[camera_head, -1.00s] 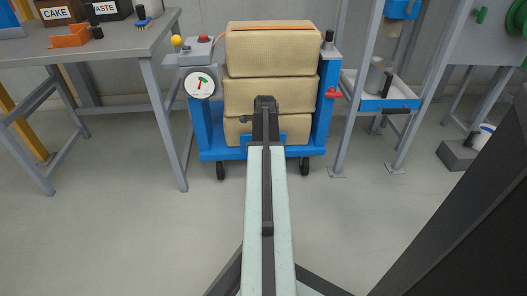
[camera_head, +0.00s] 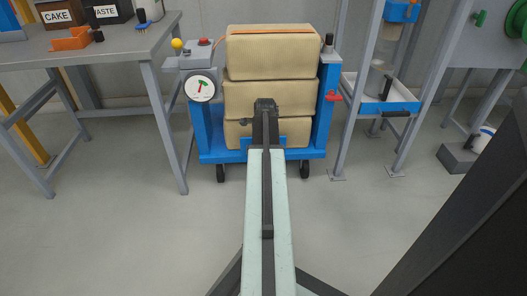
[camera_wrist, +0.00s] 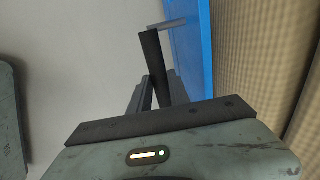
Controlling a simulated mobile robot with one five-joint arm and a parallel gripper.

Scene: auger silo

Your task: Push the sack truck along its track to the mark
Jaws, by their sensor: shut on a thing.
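The sack truck (camera_head: 320,118) is a blue wheeled cart with tan sacks (camera_head: 270,98) stacked on it, in the middle of the head view. My gripper (camera_wrist: 158,92) is shut on a dark bar handle (camera_wrist: 151,55) beside the truck's blue side (camera_wrist: 190,45) in the wrist view. In the head view my arm reaches to the truck's front, and its dark end hides the fingers. No floor mark or track can be made out.
A grey table (camera_head: 110,48) with labelled boxes and an orange tray (camera_head: 71,40) stands close on the left. A metal frame with a blue-edged shelf (camera_head: 400,107) stands close on the right. The floor in front of the truck is clear.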

